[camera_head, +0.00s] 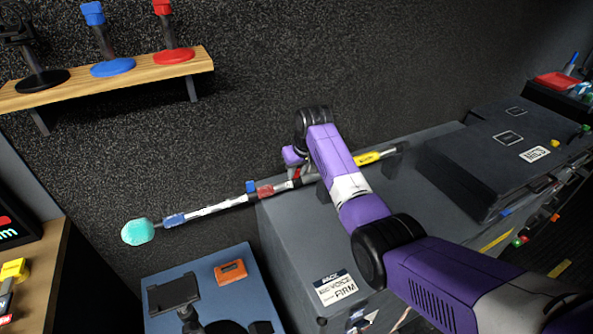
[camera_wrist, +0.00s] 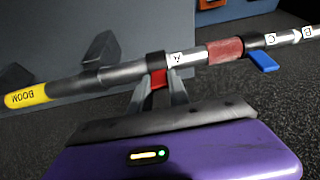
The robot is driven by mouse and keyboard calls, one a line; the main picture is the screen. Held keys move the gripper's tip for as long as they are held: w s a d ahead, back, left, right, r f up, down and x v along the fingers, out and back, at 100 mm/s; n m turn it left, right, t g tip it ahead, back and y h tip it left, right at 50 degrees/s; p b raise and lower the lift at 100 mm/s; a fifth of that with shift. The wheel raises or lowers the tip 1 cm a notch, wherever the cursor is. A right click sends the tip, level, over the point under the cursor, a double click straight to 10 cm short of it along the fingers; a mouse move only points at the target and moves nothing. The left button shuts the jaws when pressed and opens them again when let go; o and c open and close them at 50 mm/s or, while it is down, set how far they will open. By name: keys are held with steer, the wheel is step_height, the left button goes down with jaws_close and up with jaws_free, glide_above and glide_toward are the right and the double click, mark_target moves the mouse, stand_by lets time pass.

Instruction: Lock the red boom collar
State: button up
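The boom pole slants across both views, with a teal foam tip (camera_head: 138,231) at its left end in the head view and a yellow BOOM section (camera_wrist: 26,96) at the other end. A dark collar (camera_wrist: 156,61) with a red lever (camera_wrist: 159,79) sits on the pole beside label A. My gripper (camera_wrist: 160,82) is at this collar, its narrow-set fingers on both sides of the red lever, seemingly shut on it. In the head view, my gripper (camera_head: 298,168) partly hides the collar. Another collar has a blue lever (camera_wrist: 264,61) sticking out from the pole.
The pole rests above a grey case (camera_head: 285,240) on dark holders. A wooden shelf (camera_head: 110,80) with several stands is on the wall at upper left. A blue case (camera_head: 215,262) with an orange device is below the pole. A black case (camera_head: 490,150) lies at right.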

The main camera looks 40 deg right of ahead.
jaws_close()
steer(key=w+g+b, duration=0.1)
steer(key=g+b, duration=0.1)
steer(key=b, duration=0.2)
steer(key=shift+w+d, duration=0.1)
steer(key=shift+d, duration=0.1)
steer(key=shift+y, duration=0.3)
steer(key=o, duration=0.9)
jaws_free()
steer(key=shift+r, duration=0.1)
